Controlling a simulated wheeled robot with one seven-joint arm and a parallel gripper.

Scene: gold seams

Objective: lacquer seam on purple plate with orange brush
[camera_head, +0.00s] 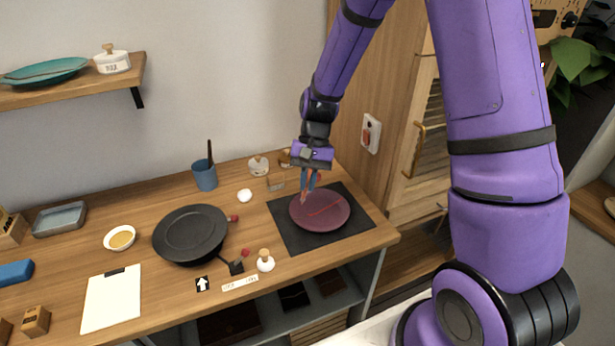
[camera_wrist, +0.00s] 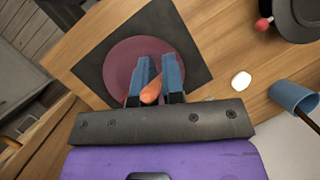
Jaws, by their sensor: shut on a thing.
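The purple plate (camera_head: 335,216) lies flat on a black mat (camera_head: 290,234) at the right end of the wooden table. A thin red line, the seam (camera_head: 325,210), runs across its upper face. My gripper (camera_head: 307,183) is over the plate's left-back part, pointing down. In the wrist view my gripper (camera_wrist: 159,82) has its blue fingers shut on the orange brush (camera_wrist: 152,92). The brush's tip is hidden or too small to tell, so I cannot tell whether it touches the plate. The plate also shows behind the fingers in the wrist view (camera_wrist: 121,62).
A black pan (camera_head: 190,234) stands left of the mat. A white-bodied bottle (camera_head: 266,263), a white egg-like thing (camera_head: 244,196) and a blue cup (camera_head: 204,176) stand near it. A cabinet (camera_head: 400,170) rises close on the right. The mat is clear around the plate.

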